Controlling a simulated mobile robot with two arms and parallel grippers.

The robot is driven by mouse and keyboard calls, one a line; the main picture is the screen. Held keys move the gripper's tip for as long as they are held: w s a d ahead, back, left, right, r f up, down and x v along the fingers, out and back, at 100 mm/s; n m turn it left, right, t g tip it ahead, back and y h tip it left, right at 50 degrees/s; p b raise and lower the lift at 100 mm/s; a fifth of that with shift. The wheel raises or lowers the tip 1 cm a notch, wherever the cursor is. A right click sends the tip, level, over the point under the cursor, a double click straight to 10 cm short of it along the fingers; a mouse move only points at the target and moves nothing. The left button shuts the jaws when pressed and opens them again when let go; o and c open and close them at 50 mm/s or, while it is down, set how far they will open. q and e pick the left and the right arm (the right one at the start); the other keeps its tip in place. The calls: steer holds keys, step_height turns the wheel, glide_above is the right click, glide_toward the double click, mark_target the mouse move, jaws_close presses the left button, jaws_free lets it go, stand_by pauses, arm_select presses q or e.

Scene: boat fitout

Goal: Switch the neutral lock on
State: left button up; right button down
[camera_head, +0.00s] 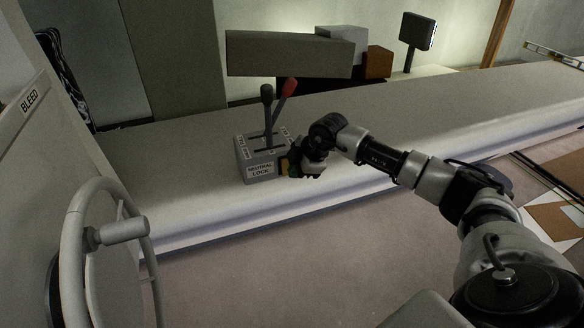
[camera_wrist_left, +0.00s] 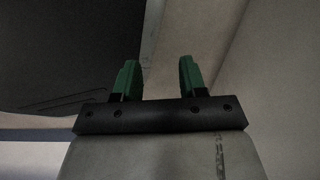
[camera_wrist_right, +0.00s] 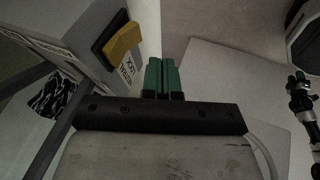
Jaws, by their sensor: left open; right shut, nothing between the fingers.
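The grey control box (camera_head: 262,170) stands on the pale bench, with a "NEUTRAL LOCK" label on its front. A yellow rocker switch in a black frame is on its right side; it shows in the right wrist view (camera_wrist_right: 123,42) and partly in the head view (camera_head: 284,166). I cannot tell which way it is set. My right gripper (camera_wrist_right: 162,78) is shut and empty, close beside the box, its green fingertips just right of the switch in the right wrist view. Contact is not visible. My left gripper (camera_wrist_left: 157,80) is open and empty, outside the head view.
A black-knobbed lever (camera_head: 267,103) and a red lever (camera_head: 286,92) rise from the box top. A handwheel (camera_head: 78,235) and a "BLEED" panel (camera_head: 32,100) are at left. Boxes and a small screen (camera_head: 417,31) stand behind.

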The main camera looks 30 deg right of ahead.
mark_target(287, 167)
arm_select(q)
steer(key=shift+w+d+r, duration=0.2)
steer(key=shift+w+r, duration=0.1)
steer(key=shift+w, duration=0.25)
arm_select(e)
steer(key=w, duration=0.1)
steer(key=w+f, duration=0.1)
steer(key=w+d, duration=0.1)
steer(key=shift+w+f, duration=0.2)
steer(key=shift+f, duration=0.1)
arm_select(q)
steer(key=shift+s, duration=0.25)
